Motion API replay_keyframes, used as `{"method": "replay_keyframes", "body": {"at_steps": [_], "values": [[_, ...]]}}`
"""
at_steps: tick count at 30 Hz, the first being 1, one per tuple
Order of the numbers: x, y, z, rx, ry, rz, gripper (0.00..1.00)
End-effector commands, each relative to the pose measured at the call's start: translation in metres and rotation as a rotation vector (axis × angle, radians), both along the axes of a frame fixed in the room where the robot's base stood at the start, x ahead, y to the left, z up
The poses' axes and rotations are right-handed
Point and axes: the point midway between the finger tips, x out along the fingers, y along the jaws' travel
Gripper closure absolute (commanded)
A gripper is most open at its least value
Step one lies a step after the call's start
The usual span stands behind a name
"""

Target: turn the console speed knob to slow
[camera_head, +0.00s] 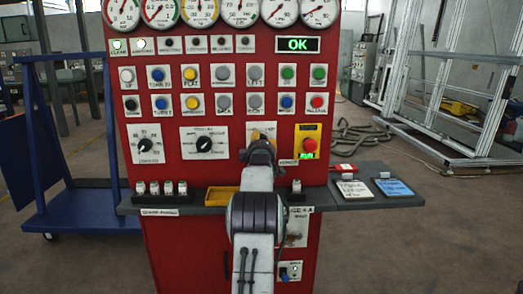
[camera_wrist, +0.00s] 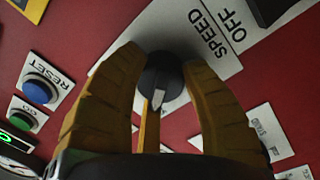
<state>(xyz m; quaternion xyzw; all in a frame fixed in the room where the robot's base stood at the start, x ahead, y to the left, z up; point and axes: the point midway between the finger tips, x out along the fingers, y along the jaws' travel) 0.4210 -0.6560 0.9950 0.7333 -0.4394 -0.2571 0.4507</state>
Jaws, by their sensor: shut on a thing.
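The speed knob (camera_wrist: 163,78) is dark and round, on a white plate in the wrist view. The word SPEED (camera_wrist: 208,33) is printed beside it, with OFF farther right. A white pointer mark on the knob faces the bottom of the wrist picture, away from the SPEED lettering. The yellow fingers of my gripper (camera_wrist: 161,58) are shut on the knob, one on each side. In the head view my gripper (camera_head: 263,138) is at the knob's plate (camera_head: 272,127), and my arm hides the knob. The slow marking cannot be read.
The red console (camera_head: 230,165) carries gauges, buttons, and two other black knobs to the left. A red emergency stop (camera_head: 308,146) is close on the right. A grey shelf (camera_head: 220,201) with a yellow tray (camera_head: 222,195) juts out below.

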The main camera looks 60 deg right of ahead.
Motion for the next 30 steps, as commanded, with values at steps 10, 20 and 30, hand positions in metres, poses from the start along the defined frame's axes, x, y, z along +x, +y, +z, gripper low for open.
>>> {"method": "replay_keyframes", "body": {"at_steps": [10,20,30], "values": [[-0.003,-0.0023,-0.0064,-0.013,0.047,-0.005,0.92],[-0.003,-0.0021,-0.006,-0.013,0.045,-0.006,0.44],[-0.0014,-0.0008,-0.0024,-0.019,0.041,-0.003,0.32]]}}
